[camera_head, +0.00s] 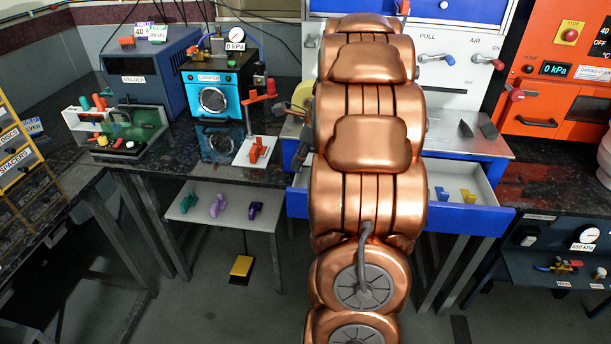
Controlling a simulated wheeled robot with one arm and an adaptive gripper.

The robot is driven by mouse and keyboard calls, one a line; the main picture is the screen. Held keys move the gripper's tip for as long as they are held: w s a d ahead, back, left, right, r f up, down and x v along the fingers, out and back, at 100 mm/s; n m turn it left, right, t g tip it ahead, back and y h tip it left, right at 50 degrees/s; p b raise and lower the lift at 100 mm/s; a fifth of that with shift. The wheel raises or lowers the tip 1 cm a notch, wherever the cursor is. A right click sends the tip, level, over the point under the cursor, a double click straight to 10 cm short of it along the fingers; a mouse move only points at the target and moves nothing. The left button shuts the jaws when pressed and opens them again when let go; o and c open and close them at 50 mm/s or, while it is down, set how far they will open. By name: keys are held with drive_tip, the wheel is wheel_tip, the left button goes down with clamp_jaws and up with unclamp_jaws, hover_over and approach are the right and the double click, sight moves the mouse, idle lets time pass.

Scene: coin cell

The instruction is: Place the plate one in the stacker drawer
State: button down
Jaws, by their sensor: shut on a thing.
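A wide blue drawer (465,219) stands open under the white machine with the PULL and AIR levers. A blue piece (442,194) and a yellow piece (467,196) lie in its right part. My copper arm covers the middle of the drawer and the machine, so what lies there is hidden. I cannot identify plate one in this view.
A lower shelf (180,207) at left holds several small coloured pieces. The dark bench above carries a teal crimper (226,84), a blue welder (150,65) and a red-handled stand (258,150). An orange oven (560,75) stands at right. A yellow pedal (241,267) lies on the floor.

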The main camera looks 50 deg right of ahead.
drive_tip(key=shift+s+d, duration=0.15)
drive_tip(key=shift+d, duration=1)
drive_tip(key=shift+f+p, duration=0.35)
drive_tip(key=shift+f, duration=3.15)
drive_tip(key=shift+a+f, duration=0.1)
drive_tip(key=shift+f, duration=0.05)
drive_tip(key=c, duration=1.1)
unclamp_jaws()
